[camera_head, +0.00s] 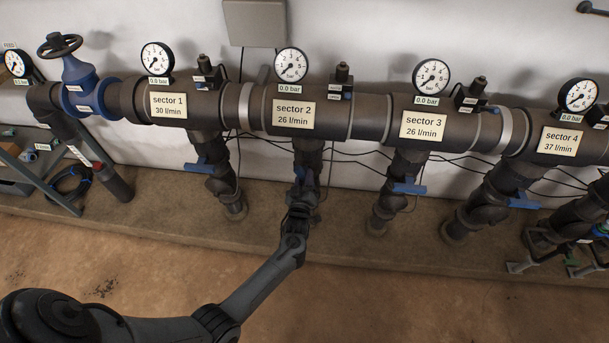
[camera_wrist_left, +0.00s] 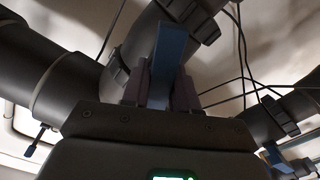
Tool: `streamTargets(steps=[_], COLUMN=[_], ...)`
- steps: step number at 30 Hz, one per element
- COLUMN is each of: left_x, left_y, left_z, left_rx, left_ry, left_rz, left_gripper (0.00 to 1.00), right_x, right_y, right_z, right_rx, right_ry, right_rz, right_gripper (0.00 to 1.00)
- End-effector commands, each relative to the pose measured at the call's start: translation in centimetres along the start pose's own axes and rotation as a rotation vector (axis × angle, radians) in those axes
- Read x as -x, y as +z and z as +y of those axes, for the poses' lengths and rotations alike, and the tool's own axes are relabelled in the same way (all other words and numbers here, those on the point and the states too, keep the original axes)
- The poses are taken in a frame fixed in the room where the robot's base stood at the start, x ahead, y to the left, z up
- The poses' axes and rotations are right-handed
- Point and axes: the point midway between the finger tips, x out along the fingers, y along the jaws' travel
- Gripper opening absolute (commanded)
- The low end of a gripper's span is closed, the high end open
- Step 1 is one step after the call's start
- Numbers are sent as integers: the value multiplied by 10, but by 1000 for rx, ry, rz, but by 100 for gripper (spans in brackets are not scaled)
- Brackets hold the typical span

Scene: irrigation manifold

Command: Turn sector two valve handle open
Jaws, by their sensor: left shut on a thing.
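The sector 2 label (camera_head: 294,114) is on the main pipe, above a dark branch pipe with a valve. My left gripper (camera_head: 300,190) is at that valve, in front of the branch. In the left wrist view, the blue valve handle (camera_wrist_left: 171,58) stands between the two dark fingers of my left gripper (camera_wrist_left: 160,88), which are shut on it. In the head view my gripper hides most of this handle, so its exact angle cannot be told there. The sector 2 gauge (camera_head: 291,65) has a 0.0 bar tag under it. My right gripper is not in view.
Blue handles of sector 1 (camera_head: 199,167), sector 3 (camera_head: 409,188) and sector 4 (camera_head: 524,202) sit crosswise on neighbouring branches. Thin black cables hang behind the pipes. A blue feed valve (camera_head: 80,88) is at the left. The brown floor in front is mostly clear.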

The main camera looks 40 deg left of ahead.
Motion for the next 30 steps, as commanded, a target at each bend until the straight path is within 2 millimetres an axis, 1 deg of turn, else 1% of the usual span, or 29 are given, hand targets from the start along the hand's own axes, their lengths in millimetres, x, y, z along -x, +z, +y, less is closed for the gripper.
streamTargets(steps=[1,6,15,21,30], left_x=[0,0,0,0,0], left_y=[0,0,1,2,2], left_z=[-1,-1,-2,-2,-2], left_rx=[-46,-200,-404,-480,-516], left_ry=[-3,-2,-2,-1,-2], left_rz=[-6,-6,-6,-6,-6], left_gripper=[0,0,0,0,0], right_x=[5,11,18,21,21], right_y=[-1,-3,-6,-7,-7], right_z=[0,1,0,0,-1], right_rx=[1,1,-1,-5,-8], right_ry=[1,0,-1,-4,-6], right_rz=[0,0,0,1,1], right_gripper=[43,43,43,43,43])
